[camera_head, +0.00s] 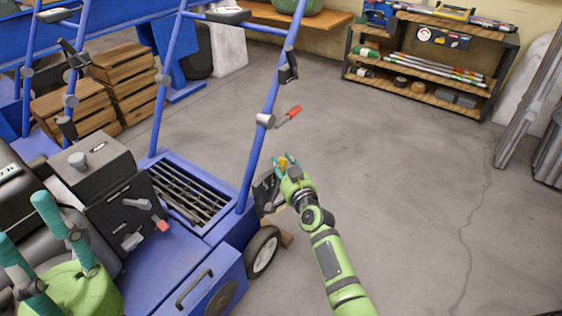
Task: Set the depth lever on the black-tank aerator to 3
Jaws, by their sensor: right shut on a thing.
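A blue aerator (178,249) with a slatted deck, dark engine parts and a tubular handle fills the left. A dark plate (266,190), apparently the depth scale, is on its right side above the wheel; its numbers are too small to read. My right gripper (285,162) is at this plate, its teal fingers shut around a small yellow piece (282,162), apparently the depth lever's knob. The rest of the lever is mostly hidden. My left gripper (25,224) is at the lower left, close to the camera, its teal fingers spread and empty. I cannot tell the tank's colour clearly.
A red-gripped lever (289,116) sticks out from the handle above my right gripper. More blue machines and wooden crates (124,82) stand at the left. A shelf (430,60) stands at the back. The floor (430,190) to the right is clear.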

